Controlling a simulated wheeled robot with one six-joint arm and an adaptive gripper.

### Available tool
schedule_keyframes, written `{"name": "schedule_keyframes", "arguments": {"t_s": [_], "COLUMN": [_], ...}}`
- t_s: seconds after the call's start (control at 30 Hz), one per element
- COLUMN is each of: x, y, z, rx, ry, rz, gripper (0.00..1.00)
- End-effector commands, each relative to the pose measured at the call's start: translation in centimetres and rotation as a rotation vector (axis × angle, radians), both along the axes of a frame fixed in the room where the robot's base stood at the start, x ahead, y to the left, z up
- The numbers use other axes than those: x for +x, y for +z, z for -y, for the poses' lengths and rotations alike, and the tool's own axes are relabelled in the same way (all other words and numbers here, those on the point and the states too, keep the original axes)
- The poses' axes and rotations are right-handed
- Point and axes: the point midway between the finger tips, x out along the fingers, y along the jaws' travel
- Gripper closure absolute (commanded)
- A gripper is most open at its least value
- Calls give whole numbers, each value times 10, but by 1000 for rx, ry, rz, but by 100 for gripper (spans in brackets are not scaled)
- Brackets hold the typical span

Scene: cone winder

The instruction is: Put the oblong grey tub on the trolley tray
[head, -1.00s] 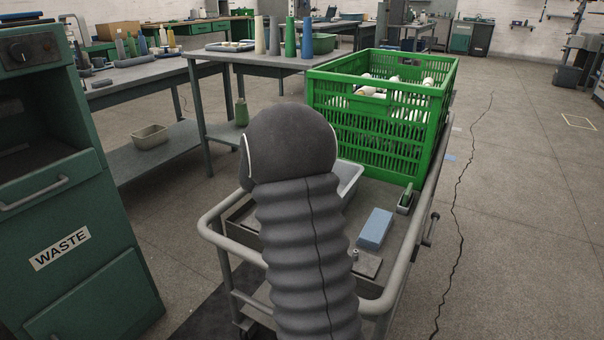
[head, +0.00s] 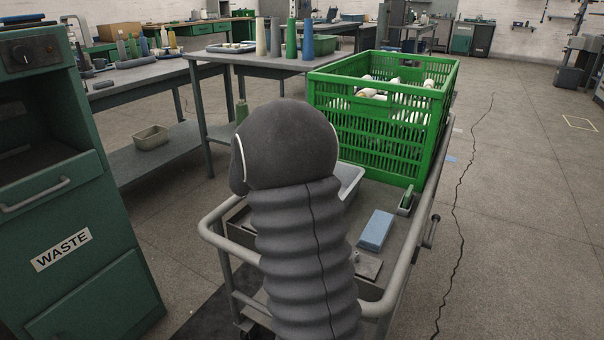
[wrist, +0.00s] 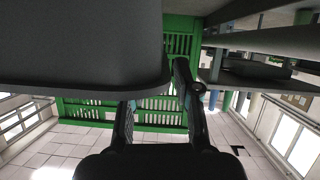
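In the wrist view, which looks upside down, a large dark grey body with a rounded rim (wrist: 75,45) fills the upper left, very close; I take it as the oblong grey tub. My gripper (wrist: 155,85) has its two fingers spread with a gap between them. One finger meets the rim, its tip hidden there; the other is just beyond the rim's corner. I cannot tell contact. In the head view, a pale grey walled container (head: 350,180) shows on the trolley (head: 393,262), mostly behind my arm. I cannot tell tub from trolley tray there. My gripper is hidden there.
A green crate (head: 375,130) of cones stands at the trolley's back, with a blue block (head: 376,230) in front. A green waste cabinet (head: 75,215) is at left. Another greyish tub (head: 151,138) sits on a bench's lower shelf. Floor at right is open.

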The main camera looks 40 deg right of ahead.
Motion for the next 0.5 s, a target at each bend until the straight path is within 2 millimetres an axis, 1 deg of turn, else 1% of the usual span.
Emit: {"name": "schedule_keyframes", "arguments": {"t_s": [0.03, 0.2, 0.4, 0.5], "x": [-3, -13, -21, -24], "y": [7, 19, 29, 32], "z": [-11, -40, -63, -69], "rx": [-1, -1, -1, 0], "ry": [3, 3, 2, 0], "rz": [3, 0, 0, 0], "gripper": [68, 68, 68, 68]}}
